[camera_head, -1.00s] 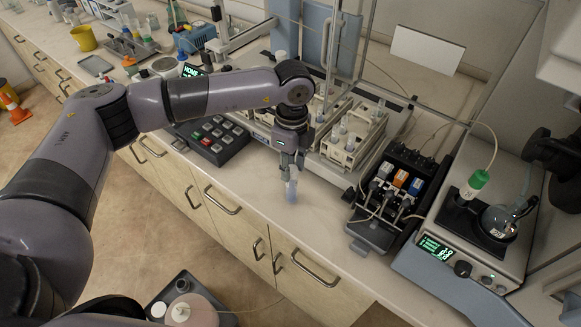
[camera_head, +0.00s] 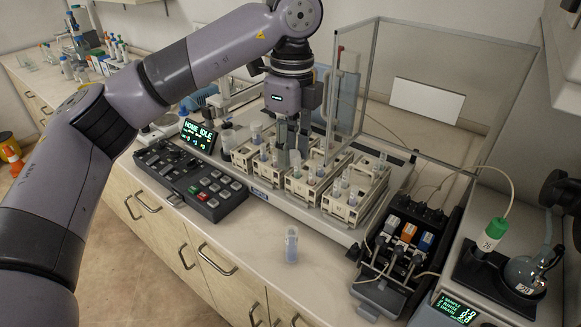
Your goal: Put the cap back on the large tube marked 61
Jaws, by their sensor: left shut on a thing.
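A translucent bluish tube (camera_head: 291,244) stands upright on the bench in front of the racks. I cannot read a number on it or tell whether it has a cap. My left gripper (camera_head: 292,150) points down over the sample racks, behind and above that tube and apart from it. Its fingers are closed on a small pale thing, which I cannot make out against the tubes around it. No loose cap shows clearly. My right gripper is not in view.
Cream racks (camera_head: 303,190) with several tubes stand on a tray. Clear panels (camera_head: 440,90) rise behind them. A keypad box (camera_head: 192,178) is to the left, a pump unit (camera_head: 400,245) to the right. The bench front around the tube is free.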

